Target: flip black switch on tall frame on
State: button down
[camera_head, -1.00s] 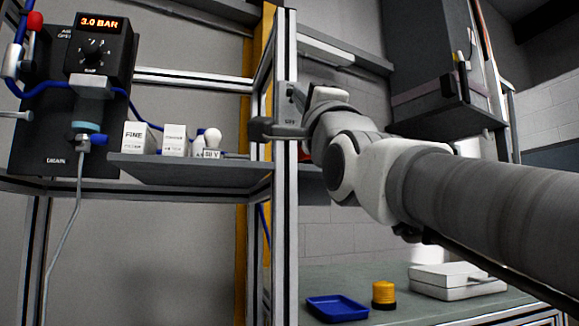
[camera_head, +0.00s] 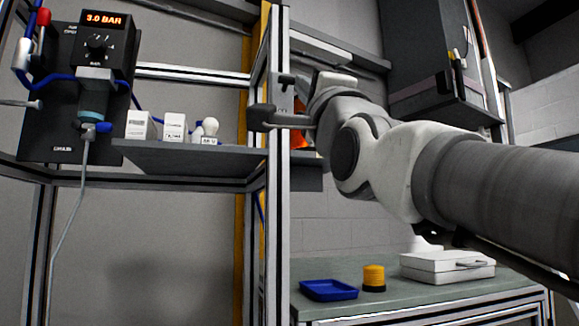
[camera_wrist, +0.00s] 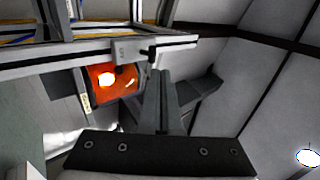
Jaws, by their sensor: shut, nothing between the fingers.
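The tall metal frame's upright post (camera_head: 277,215) stands at the middle of the head view. A small grey switch box (camera_head: 286,100) is mounted on it, with a small black switch (camera_head: 287,79) near its top. In the wrist view the grey box (camera_wrist: 128,50) sits on the frame's rail, and the black switch (camera_wrist: 152,53) sticks out at its right end. My gripper (camera_head: 258,117) is shut and empty, across the post just below the switch. In the wrist view its fingertips (camera_wrist: 160,74) point toward the switch, very near it; I cannot tell whether they touch. The switch's position is unclear.
An orange-red object (camera_wrist: 112,80) is beside the box. A shelf (camera_head: 190,160) with small white boxes and bottles is left of the post. A pressure panel (camera_head: 65,120) hangs further left. A blue tray (camera_head: 329,290), yellow cylinder (camera_head: 373,277) and white case (camera_head: 447,267) lie below right.

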jog(key=r+v, duration=0.1)
jog(key=v, duration=0.6)
jog(key=shift+s+b, duration=0.4)
jog(key=shift+s, duration=0.1)
jog(key=shift+d+f, duration=0.1)
jog(key=shift+d, duration=0.05)
jog(key=w+d+f+n+g+h, duration=0.1)
jog(key=w+f+n+g, duration=0.15)
jog(key=f, duration=0.75)
jog(key=w+d+f+n+g+h, duration=0.1)
jog(key=f+n+g+h, duration=0.2)
jog(key=f, duration=0.6)
jog(key=w+d+f+n+g, duration=0.15)
jog(key=f+g, duration=0.25)
jog(key=f, duration=0.6)
jog(key=s+d+f+n+g+h, duration=0.1)
jog(key=s+d+f+n+g, duration=0.2)
jog(key=f, duration=0.6)
jog(key=s+d+f+n+g+h, duration=0.1)
jog(key=s+f+n+g, duration=0.1)
jog(key=s+f+g, duration=0.5)
jog(key=s+d+f+n+h, duration=0.1)
jog(key=s+d+f+n, duration=0.2)
jog(key=f, duration=0.8)
notch_tip(320, 180, up, 17)
jog(key=p, duration=1.6)
jog(key=shift+w+a, duration=0.4)
jog(key=shift+f, duration=0.1)
